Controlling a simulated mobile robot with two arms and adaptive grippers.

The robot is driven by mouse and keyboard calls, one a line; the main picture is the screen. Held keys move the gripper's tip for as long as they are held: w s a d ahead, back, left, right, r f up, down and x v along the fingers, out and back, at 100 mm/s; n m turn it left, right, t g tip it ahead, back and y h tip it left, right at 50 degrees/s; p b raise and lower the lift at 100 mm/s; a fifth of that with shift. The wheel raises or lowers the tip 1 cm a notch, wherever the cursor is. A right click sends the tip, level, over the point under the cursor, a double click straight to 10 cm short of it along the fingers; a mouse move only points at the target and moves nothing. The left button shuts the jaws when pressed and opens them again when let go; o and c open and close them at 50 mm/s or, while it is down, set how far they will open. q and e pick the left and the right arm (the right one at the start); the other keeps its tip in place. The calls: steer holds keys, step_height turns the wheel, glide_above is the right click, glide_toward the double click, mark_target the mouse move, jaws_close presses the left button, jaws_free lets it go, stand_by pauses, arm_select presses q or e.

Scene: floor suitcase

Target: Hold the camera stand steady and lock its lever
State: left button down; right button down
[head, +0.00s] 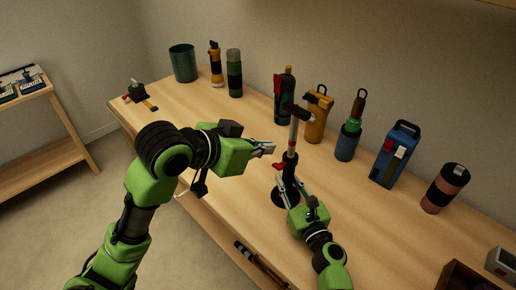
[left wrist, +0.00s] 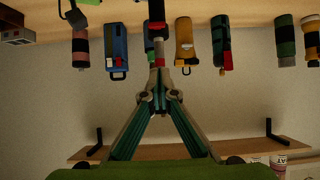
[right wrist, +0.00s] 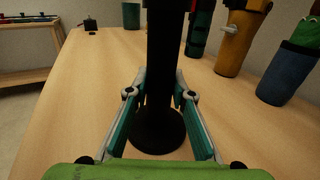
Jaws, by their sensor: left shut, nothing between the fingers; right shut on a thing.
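The camera stand stands upright on the workbench, with a round black base (head: 284,197), a black lower column (right wrist: 164,60), a grey pole (head: 293,135) and a black head. A red lever (head: 279,165) sticks out to the left of the column, below a red band. My right gripper (head: 291,182) is shut around the black lower column, just above the base; its fingers (right wrist: 158,93) flank the column in the right wrist view. My left gripper (head: 273,148) is shut and empty, left of the pole and above the lever. Its closed tips (left wrist: 158,78) point at the stand in the left wrist view.
Behind the stand are a dark teal bottle (head: 283,110), an orange bottle (head: 318,118), a blue bottle (head: 347,142), a blue lantern (head: 392,160) and a pink-and-black cup (head: 445,190). A teal bin (head: 183,64) stands farther left.

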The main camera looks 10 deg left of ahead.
mark_target(275, 168)
arm_select(q)
steer(key=x, duration=0.5)
steer(key=shift+w+d+f, duration=0.2)
steer(key=shift+d+f, duration=0.05)
steer(key=shift+s+a+f, duration=0.2)
steer(key=shift+f, duration=0.4)
steer(key=shift+s+a+f, duration=0.15)
steer(key=shift+s+f, duration=0.05)
steer(key=shift+f, duration=0.4)
steer(key=shift+s+a+f, duration=0.2)
steer(key=shift+f, duration=0.4)
steer(key=shift+f, duration=0.1)
steer(key=shift+s+a+f+t+h, duration=0.15)
steer(key=shift+s+f+t+h, duration=0.1)
steer(key=shift+t+h, duration=0.25)
steer(key=shift+s+a+f+t+h, duration=0.15)
steer(key=shift+f+t+h, duration=0.35)
steer(key=shift+t, duration=0.25)
steer(key=shift+s+a+f+t+h, duration=0.2)
steer(key=shift+f+t+h, duration=0.2)
steer(key=shift+f+t, duration=0.25)
steer(key=r+v, duration=0.1)
steer(key=v, duration=1)
steer(key=shift+s+r, duration=0.15)
steer(key=shift+r, duration=0.25)
